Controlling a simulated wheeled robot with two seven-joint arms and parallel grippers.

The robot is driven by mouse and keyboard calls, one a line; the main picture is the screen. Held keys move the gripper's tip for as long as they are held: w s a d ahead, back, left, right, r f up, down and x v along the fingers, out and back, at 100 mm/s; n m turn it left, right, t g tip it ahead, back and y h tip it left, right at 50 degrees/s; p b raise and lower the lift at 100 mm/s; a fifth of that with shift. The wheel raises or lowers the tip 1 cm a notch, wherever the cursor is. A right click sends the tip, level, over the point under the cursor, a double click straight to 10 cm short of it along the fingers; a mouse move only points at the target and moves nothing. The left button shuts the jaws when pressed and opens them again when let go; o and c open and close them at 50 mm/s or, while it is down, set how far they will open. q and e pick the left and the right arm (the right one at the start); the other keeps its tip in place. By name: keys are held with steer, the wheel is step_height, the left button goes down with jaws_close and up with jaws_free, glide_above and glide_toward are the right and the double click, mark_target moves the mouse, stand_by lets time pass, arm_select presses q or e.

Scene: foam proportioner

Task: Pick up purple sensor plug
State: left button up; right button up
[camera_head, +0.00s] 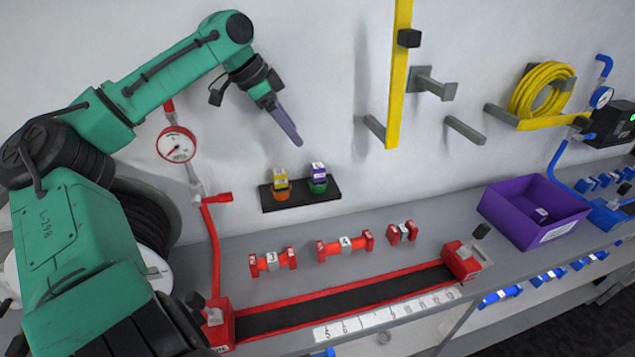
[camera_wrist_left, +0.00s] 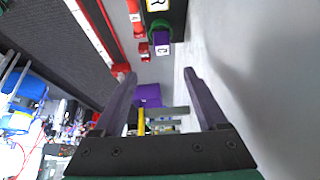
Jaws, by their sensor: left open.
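The purple sensor plug (camera_head: 318,169) has a white label and sits upright in a green base on a small black shelf (camera_head: 300,196) on the wall. A yellow plug (camera_head: 281,179) in an orange base stands to its left. In the left wrist view the purple plug (camera_wrist_left: 162,45) shows near the top, beyond the fingertips. My left gripper (camera_head: 297,141) is above the shelf, close to the wall, fingers pointing down and right. In the wrist view the left gripper (camera_wrist_left: 159,73) is open, with nothing between its fingers. My right gripper is not in view.
A red pressure gauge (camera_head: 176,144) and red pipe are left of the shelf. Red numbered fittings (camera_head: 345,245) and a long red-edged track (camera_head: 345,303) lie on the grey bench below. A purple bin (camera_head: 533,212) stands at right.

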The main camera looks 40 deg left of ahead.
arm_select(q)
steer(key=p, duration=0.1)
glide_toward(316, 166)
steer(key=w+d+f, duration=0.1)
steer(key=x, duration=0.3)
steer(key=p+x, duration=0.1)
steer(key=x, duration=0.1)
steer(key=p+x, duration=0.1)
steer(key=x, duration=0.2)
steer(key=shift+s+a+f, duration=0.15)
steer(key=shift+f, duration=0.3)
steer(key=shift+w+f, duration=0.3)
steer(key=shift+f, duration=0.05)
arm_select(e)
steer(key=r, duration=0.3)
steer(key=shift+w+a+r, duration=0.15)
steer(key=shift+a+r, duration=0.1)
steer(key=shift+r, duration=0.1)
arm_select(q)
jaws_close()
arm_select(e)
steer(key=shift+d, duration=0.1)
